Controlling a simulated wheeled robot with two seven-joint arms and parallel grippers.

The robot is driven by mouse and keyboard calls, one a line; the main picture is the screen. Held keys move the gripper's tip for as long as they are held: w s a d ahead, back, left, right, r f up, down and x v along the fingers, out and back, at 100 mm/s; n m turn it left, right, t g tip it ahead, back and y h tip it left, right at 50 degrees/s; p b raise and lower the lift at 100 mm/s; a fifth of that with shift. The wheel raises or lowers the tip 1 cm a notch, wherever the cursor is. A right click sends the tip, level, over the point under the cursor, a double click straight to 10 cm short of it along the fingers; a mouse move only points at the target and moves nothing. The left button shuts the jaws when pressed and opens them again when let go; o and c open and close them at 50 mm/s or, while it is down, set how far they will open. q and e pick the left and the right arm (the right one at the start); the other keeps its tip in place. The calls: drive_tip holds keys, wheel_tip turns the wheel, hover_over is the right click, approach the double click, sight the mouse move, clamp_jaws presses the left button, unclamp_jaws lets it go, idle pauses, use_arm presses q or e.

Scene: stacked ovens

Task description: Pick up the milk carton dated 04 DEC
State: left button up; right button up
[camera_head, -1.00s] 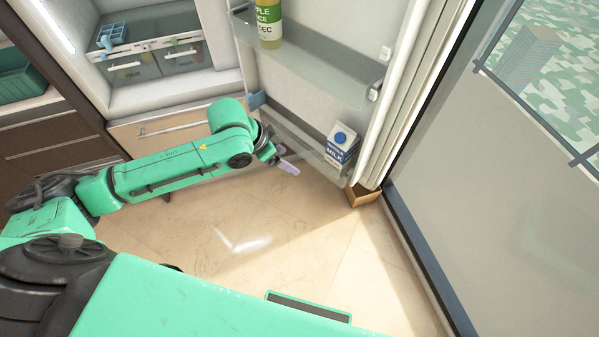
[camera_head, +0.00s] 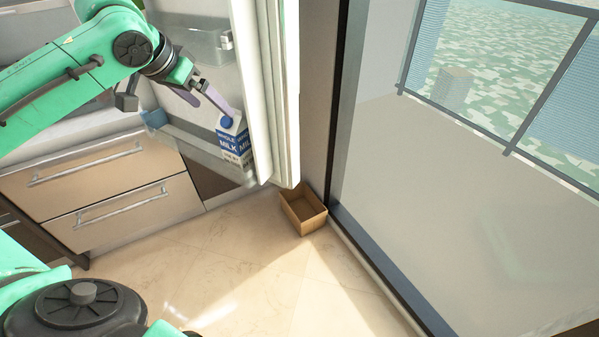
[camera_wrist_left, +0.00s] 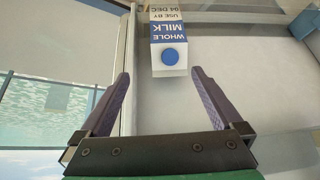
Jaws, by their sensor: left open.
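The milk carton (camera_head: 234,141), white and blue with a blue cap, stands on the lower door shelf of the fridge. In the left wrist view the carton (camera_wrist_left: 166,30) appears upside down and reads "WHOLE MILK, USE BY 04 DEC". My left gripper (camera_head: 213,107) is close to the carton's top, its purple fingers apart. In the left wrist view the gripper (camera_wrist_left: 160,74) is open and empty, with the carton just beyond the fingertips and roughly in line with the gap. My right gripper is not in view.
The door shelf (camera_head: 205,149) has a clear front lip below the carton. The open fridge door's edge (camera_head: 272,100) is just right of it. An open cardboard box (camera_head: 303,209) sits on the floor below. Drawers (camera_head: 110,190) stand at left.

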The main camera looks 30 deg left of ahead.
sight(229, 129)
use_arm(q)
drive_tip(key=w+f, duration=0.1)
drive_tip(key=w+a+f, duration=0.1)
drive_tip(key=f, duration=0.1)
drive_tip(key=a+f, duration=0.1)
drive_tip(key=f, duration=0.1)
drive_tip(key=shift+w+f+p, duration=0.15)
drive_tip(key=shift+w+p, duration=0.25)
drive_tip(key=x, duration=0.8)
drive_tip(key=shift+d+f, duration=0.15)
drive_tip(key=shift+f, duration=0.2)
drive_tip(key=shift+c, duration=0.9)
drive_tip(key=shift+r, duration=0.1)
clamp_jaws()
drive_tip(key=shift+r, duration=0.1)
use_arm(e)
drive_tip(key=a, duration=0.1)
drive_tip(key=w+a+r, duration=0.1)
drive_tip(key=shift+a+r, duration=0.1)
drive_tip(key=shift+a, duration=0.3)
